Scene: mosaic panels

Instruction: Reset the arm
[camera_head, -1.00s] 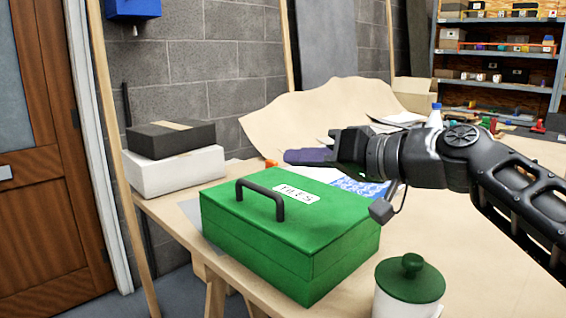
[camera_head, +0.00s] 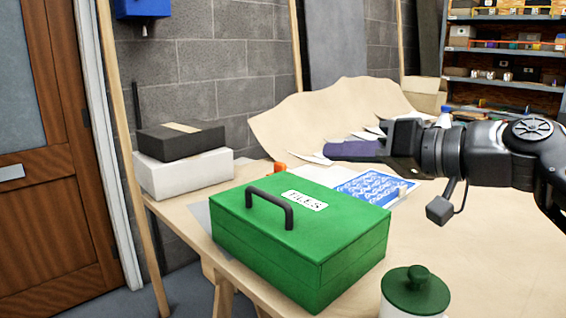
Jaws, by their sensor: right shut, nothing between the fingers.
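My right arm comes in from the right edge. My right gripper (camera_head: 392,140) is dark, points left and is shut and empty. It is above the table, up and to the right of the green box, and apart from it. My left gripper is not in view.
A white jar with a green lid (camera_head: 416,290) stands at the table's (camera_head: 482,262) front. A blue-and-white patterned sheet (camera_head: 372,186) lies behind the green box. A black box (camera_head: 180,141) rests on a white box (camera_head: 185,174) at left. The table's right side is clear.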

